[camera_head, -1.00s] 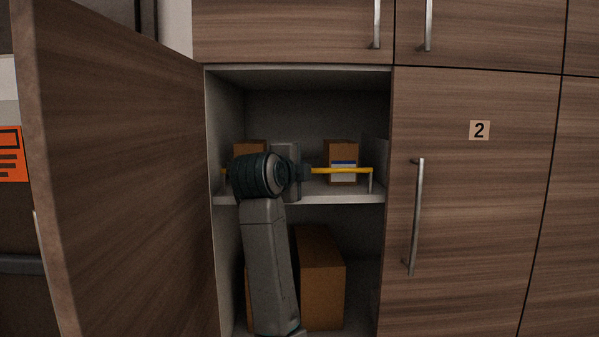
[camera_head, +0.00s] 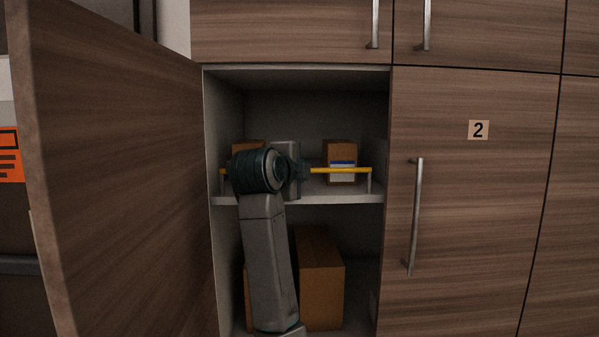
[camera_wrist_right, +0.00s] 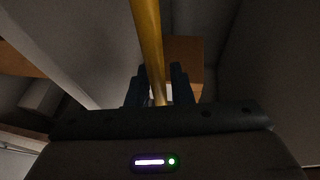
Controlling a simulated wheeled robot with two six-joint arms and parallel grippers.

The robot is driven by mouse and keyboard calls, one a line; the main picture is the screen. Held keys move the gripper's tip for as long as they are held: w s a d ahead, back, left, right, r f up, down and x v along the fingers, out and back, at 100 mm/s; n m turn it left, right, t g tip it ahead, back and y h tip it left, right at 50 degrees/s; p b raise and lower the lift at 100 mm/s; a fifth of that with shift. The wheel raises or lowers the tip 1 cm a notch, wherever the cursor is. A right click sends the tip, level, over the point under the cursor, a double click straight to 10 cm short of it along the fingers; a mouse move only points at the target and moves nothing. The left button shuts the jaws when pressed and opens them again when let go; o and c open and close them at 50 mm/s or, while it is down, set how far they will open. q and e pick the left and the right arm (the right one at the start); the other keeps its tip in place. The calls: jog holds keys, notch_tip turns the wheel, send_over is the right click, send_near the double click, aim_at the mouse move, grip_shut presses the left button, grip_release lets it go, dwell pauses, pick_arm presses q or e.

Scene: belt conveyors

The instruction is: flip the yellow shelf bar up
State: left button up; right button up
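The yellow shelf bar (camera_head: 342,170) lies level across the front of the middle shelf (camera_head: 330,194), on small upright end brackets. My right gripper (camera_head: 304,172) is at the bar near its middle, its arm rising from below and covering the bar's left part. In the right wrist view the bar (camera_wrist_right: 148,38) runs down between the two dark fingers (camera_wrist_right: 158,88). The fingers stand close on both sides of it; whether they clamp it is unclear. My left gripper is not in view.
Boxes stand on the shelf behind the bar (camera_head: 341,151), and a larger brown box (camera_head: 320,280) is below. The open cabinet door (camera_head: 120,180) is at left. A closed door marked 2 (camera_head: 480,200) is at right.

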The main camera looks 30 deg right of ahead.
jog(key=shift+s+a+f+b, duration=0.1)
jog(key=shift+s+a+b, duration=0.1)
jog(key=shift+a+b, duration=0.15)
jog(key=b+v, duration=0.3)
jog(key=v, duration=0.3)
jog(key=shift+s+a+r, duration=0.2)
jog(key=shift+a+r, duration=0.05)
jog(key=shift+d, duration=0.1)
jog(key=shift+f, duration=0.1)
